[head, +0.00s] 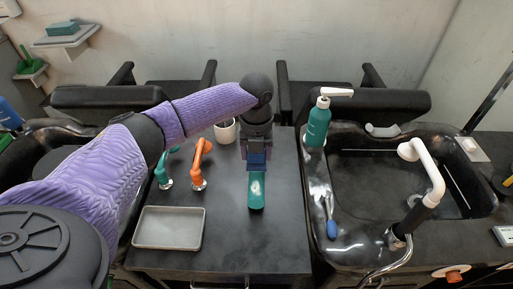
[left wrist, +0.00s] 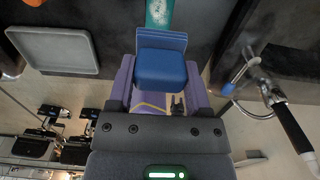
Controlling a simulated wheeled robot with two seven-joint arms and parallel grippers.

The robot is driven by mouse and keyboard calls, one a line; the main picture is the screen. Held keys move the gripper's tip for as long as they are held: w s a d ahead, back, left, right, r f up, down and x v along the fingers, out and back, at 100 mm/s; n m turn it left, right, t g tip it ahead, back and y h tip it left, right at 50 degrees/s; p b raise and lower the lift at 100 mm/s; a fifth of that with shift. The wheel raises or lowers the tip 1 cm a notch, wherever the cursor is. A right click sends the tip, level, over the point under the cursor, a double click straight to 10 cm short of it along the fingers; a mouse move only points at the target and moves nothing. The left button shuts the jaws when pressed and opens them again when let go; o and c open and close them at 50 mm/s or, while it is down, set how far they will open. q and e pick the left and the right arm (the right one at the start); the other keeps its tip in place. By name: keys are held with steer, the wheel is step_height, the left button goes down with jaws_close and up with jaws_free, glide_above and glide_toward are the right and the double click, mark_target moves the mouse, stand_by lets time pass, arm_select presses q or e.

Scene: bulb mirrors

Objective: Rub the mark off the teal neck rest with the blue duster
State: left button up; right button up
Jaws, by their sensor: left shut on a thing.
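The teal neck rest (head: 256,204) lies on the dark counter near the middle of the head view. A pale mark (head: 256,187) shows on its top. The neck rest also shows at the top edge of the left wrist view (left wrist: 167,28), partly cut off. My left gripper (head: 257,148) is shut on the blue duster (head: 257,161), at the far end of the neck rest. The duster fills the space between the fingers in the left wrist view (left wrist: 161,70). I cannot tell whether it touches the neck rest. My right gripper is not in view.
A grey tray (head: 168,229) lies left of the neck rest. An orange fixture (head: 200,165) and a white cup (head: 225,132) stand behind it. A teal bottle (head: 317,125), a blue brush (head: 331,227) and a white-headed tap (head: 425,170) are to the right, by the black basin.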

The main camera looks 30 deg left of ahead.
arm_select(q)
step_height(320, 180, down, 8)
steer(key=b, duration=0.4)
steer(key=shift+r, duration=0.15)
steer(key=shift+f+b, duration=0.4)
steer(key=shift+f, duration=0.4)
steer(key=shift+f, duration=0.4)
